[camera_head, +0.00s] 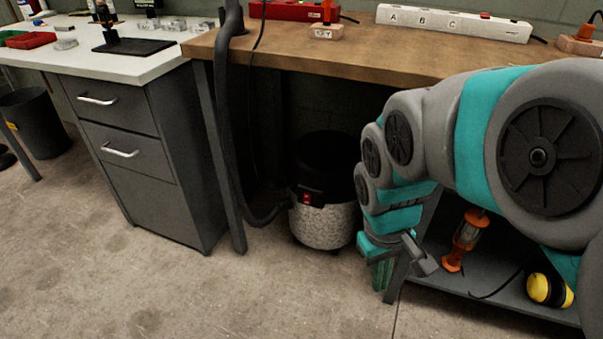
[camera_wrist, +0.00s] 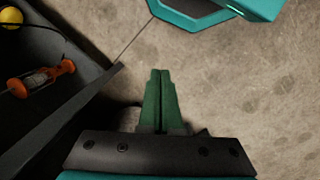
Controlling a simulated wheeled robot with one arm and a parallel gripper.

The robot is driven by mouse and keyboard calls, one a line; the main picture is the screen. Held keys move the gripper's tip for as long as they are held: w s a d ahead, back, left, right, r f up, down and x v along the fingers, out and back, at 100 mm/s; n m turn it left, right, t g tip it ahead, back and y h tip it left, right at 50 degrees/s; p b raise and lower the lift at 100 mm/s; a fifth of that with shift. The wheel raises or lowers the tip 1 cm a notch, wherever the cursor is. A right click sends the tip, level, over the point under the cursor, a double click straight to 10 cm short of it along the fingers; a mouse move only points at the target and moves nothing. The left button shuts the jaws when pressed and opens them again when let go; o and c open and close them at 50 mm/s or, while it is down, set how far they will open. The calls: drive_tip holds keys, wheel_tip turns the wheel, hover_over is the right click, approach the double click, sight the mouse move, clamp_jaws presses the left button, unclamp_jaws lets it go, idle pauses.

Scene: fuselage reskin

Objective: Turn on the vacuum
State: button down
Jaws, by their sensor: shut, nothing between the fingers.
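The vacuum (camera_head: 323,222) stands on the floor under the wooden workbench in the head view. It has a black top and a speckled light canister. A small red switch (camera_head: 306,198) sits on a black plate on its front. A black hose (camera_head: 228,120) runs from it up past the bench edge. My gripper (camera_head: 381,275) is to the right of the vacuum, pointing down, apart from it. In the wrist view the green fingers (camera_wrist: 159,85) are together with nothing between them. The vacuum cannot be made out clearly in the wrist view.
A wooden workbench (camera_head: 400,55) spans above the vacuum. A low shelf (camera_head: 500,298) at right holds an orange work lamp (camera_head: 465,240) and a yellow-black item (camera_head: 549,290). A grey drawer cabinet (camera_head: 135,150) stands at left. The floor in front (camera_head: 250,300) is clear.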

sight(307, 199)
drive_tip(key=w+a+f+n+t, duration=0.1)
drive_tip(key=w+a, duration=0.4)
drive_tip(key=w, duration=0.5)
drive_tip(key=w+a+f+n+t+p, duration=0.1)
drive_tip(key=w+a+f+n, duration=0.3)
drive_tip(key=w, duration=0.6)
drive_tip(key=w+a+f+n+t, duration=0.2)
drive_tip(key=w+a+n, duration=0.3)
drive_tip(key=w, duration=0.5)
drive_tip(key=shift+w+a+f+p, duration=0.35)
drive_tip(key=shift+f+p, duration=0.05)
drive_tip(key=shift+f, duration=0.35)
drive_tip(key=w+d+f+p, duration=0.1)
drive_tip(key=w+d+f, duration=0.2)
drive_tip(key=w+f, duration=0.3)
drive_tip(key=shift+a+x, duration=0.2)
drive_tip(key=shift+x, duration=1.75)
drive_tip(key=shift+s+f, duration=0.2)
drive_tip(key=shift+f, duration=0.05)
